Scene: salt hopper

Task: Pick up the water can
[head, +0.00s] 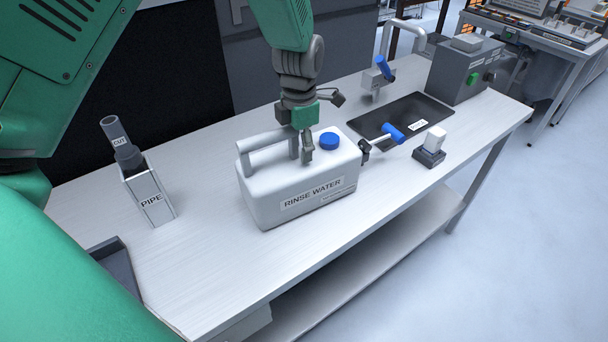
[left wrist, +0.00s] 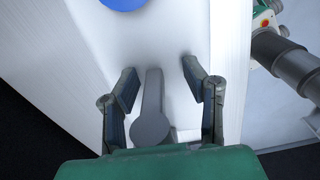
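The water can (head: 300,190) is a white jug labelled RINSE WATER, upright on the bench, with a blue cap (head: 329,141) and a grey handle (head: 268,149) on top. My left gripper (head: 301,152) points down at the cap-side end of the handle. In the left wrist view my left gripper (left wrist: 160,72) is open, with its fingers on either side of the grey handle (left wrist: 151,105) and gaps on both sides. The blue cap (left wrist: 122,3) shows at the top edge there. My right gripper is not in view.
Bare bench lies in front.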

